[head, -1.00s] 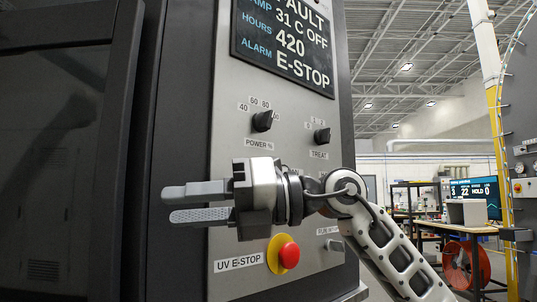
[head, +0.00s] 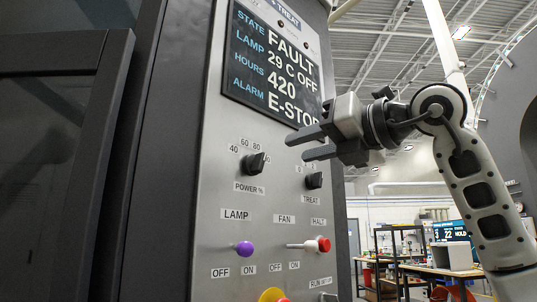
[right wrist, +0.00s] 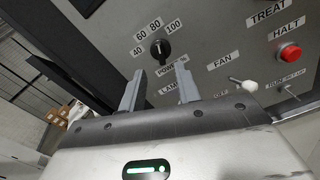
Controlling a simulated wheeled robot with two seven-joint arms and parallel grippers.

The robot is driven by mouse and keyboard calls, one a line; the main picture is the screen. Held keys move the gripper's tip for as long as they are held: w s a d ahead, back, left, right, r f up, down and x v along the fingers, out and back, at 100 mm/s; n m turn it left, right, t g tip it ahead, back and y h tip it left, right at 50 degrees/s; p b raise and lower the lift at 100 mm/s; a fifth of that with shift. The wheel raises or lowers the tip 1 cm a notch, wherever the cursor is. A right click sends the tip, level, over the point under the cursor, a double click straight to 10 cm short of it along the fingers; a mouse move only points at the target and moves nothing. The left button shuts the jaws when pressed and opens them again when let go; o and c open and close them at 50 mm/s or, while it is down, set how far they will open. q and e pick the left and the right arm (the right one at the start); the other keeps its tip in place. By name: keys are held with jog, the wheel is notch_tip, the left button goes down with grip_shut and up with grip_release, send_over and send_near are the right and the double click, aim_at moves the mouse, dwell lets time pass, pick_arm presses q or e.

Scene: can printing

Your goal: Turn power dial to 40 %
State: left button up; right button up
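The black power dial (head: 256,163) sits on the grey control panel under the display, with number labels arced over it and a "POWER %" label below. It also shows in the right wrist view (right wrist: 160,48), with 40, 60, 80 and 100 around it. Its pointer stands roughly upward, away from 40; the exact mark is hard to tell. My right gripper (head: 296,147) is open and empty, up and right of the dial in the head view, apart from it. In the right wrist view, the open fingers (right wrist: 158,76) reach toward the dial, one on either side. My left gripper is out of view.
The treat dial (head: 314,180) is to the right. Below are a purple lamp switch (head: 244,249), a white fan lever (head: 298,245), a red halt button (head: 323,244) and a yellow emergency-stop surround (head: 272,295). The display (head: 275,65) is above. A dark door frame stands left.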

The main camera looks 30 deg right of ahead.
aim_at(264, 158)
jog(key=p+x, duration=0.1)
jog(key=x, duration=0.8)
grip_shut()
